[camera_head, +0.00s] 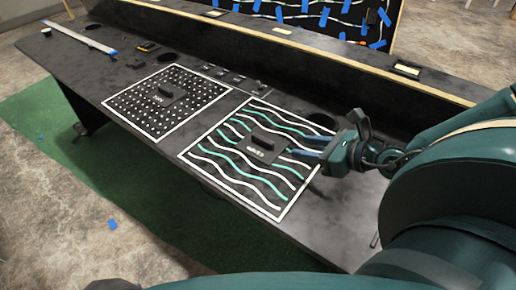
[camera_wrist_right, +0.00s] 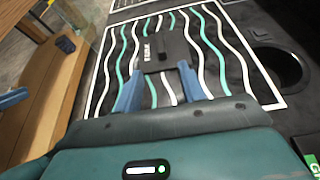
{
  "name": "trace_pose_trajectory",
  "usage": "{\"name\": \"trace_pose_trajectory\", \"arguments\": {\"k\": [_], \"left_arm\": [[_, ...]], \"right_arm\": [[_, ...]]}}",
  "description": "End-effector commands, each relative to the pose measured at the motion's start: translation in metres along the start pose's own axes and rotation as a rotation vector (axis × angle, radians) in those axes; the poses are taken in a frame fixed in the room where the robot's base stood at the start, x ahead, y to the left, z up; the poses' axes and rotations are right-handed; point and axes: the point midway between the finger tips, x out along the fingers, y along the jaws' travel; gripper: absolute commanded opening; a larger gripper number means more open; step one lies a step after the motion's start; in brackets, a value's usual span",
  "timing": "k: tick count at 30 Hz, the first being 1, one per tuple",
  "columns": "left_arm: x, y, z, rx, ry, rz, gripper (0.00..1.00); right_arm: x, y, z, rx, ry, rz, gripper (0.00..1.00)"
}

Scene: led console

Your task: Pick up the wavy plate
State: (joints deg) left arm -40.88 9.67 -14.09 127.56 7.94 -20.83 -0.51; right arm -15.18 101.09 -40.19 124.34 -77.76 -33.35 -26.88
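The wavy plate (camera_head: 235,165) lies flat on the dark console, a black square with a white border and white and teal wavy lines. It also shows in the right wrist view (camera_wrist_right: 215,60). Its black block handle (camera_head: 262,146) stands up at the middle, with a small white label. My right gripper (camera_head: 298,146) is open and empty, its blue fingers reaching over the plate's right part toward the handle. In the right wrist view the fingertips (camera_wrist_right: 160,68) are spread on either side of the handle's near end; contact cannot be told. My left gripper is not in view.
A dotted plate (camera_head: 150,112) with its own handle lies left of the wavy plate. A round hole (camera_wrist_right: 277,66) is beside the wavy plate. A raised ledge (camera_head: 300,50) runs behind, with a wavy-lined panel (camera_head: 300,12) beyond. A blue-and-white strip (camera_head: 80,37) lies far left.

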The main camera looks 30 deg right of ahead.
Motion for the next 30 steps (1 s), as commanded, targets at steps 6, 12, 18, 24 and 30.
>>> {"name": "trace_pose_trajectory", "arguments": {"k": [6, 12, 18, 24, 30], "left_arm": [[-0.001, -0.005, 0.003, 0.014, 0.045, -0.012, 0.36], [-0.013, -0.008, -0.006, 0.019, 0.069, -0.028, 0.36], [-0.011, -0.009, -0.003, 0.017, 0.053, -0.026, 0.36], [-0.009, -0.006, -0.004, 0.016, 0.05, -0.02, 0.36], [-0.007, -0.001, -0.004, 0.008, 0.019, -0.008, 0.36]], "right_arm": [[0.038, -0.001, -0.003, 0.008, -0.007, -0.005, 0.4], [0.058, -0.004, 0.003, 0.009, -0.007, -0.013, 0.4], [0.072, -0.001, 0.003, 0.005, -0.004, -0.003, 0.4], [0.077, -0.001, 0.003, 0.004, -0.005, -0.001, 0.4], [0.095, -0.002, 0.007, 0.007, -0.008, -0.001, 0.4]]}}
